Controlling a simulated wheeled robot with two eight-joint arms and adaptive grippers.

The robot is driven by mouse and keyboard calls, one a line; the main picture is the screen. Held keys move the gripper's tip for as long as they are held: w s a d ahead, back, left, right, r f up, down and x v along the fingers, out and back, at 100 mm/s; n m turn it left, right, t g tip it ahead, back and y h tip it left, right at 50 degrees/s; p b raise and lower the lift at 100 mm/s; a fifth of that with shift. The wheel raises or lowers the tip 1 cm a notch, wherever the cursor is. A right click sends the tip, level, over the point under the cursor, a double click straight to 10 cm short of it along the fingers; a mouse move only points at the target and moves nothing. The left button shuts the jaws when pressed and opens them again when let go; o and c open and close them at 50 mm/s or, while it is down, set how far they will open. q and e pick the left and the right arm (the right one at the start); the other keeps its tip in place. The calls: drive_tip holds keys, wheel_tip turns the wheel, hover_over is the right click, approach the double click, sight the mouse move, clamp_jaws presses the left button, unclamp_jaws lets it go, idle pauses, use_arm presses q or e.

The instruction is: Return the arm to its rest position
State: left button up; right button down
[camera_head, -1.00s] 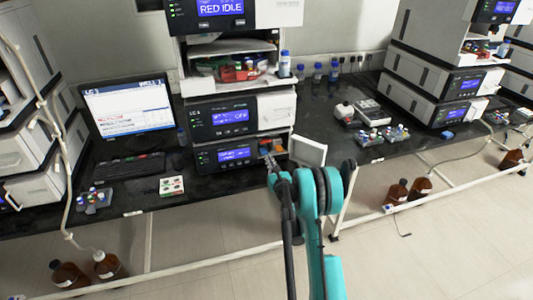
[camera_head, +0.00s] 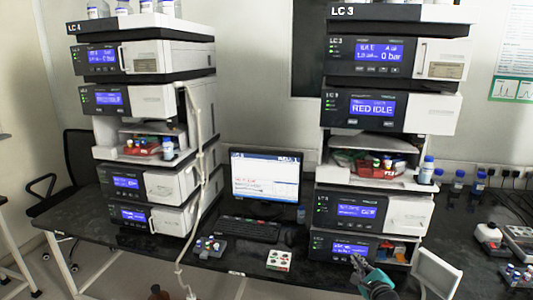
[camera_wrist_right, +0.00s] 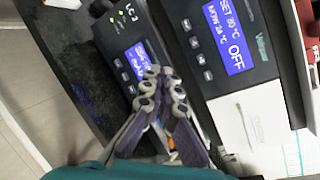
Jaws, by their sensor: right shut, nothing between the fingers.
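My right gripper (camera_head: 358,262) shows at the lower right of the head view, in front of the lowest module of the LC 3 stack (camera_head: 348,250). Its teal wrist is just below it. In the right wrist view the gripper (camera_wrist_right: 163,80) is shut and empty, its fingertips together in front of the stack's display panels. A module door (camera_head: 436,272) stands open just right of the gripper, and small orange items show inside that module. My left gripper is in neither view.
The LC 4 stack (camera_head: 150,135) stands at the left. Between the stacks are a monitor (camera_head: 265,177), a keyboard (camera_head: 250,229), a vial rack (camera_head: 209,247) and a white tray (camera_head: 280,260) on the black bench. More vials and bottles stand at the right.

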drive_tip(key=s+a+r+n+g+y, duration=0.1)
drive_tip(key=s+a+r+n+g, duration=0.15)
drive_tip(key=s+a+n, duration=0.45)
drive_tip(key=s+a+r+n+g+y, duration=0.1)
drive_tip(key=s+a+n+g, duration=0.2)
drive_tip(key=s+a+n, duration=0.35)
drive_tip(key=s+f+n+g+h, duration=0.2)
drive_tip(key=s+n, duration=1)
drive_tip(key=s, duration=0.7)
wheel_tip(320, 180, down, 2)
drive_tip(key=shift+s+d+f+g+h, duration=0.2)
drive_tip(key=shift+d+g+h, duration=0.2)
drive_tip(key=shift+g, duration=0.35)
drive_tip(key=shift+a, duration=0.1)
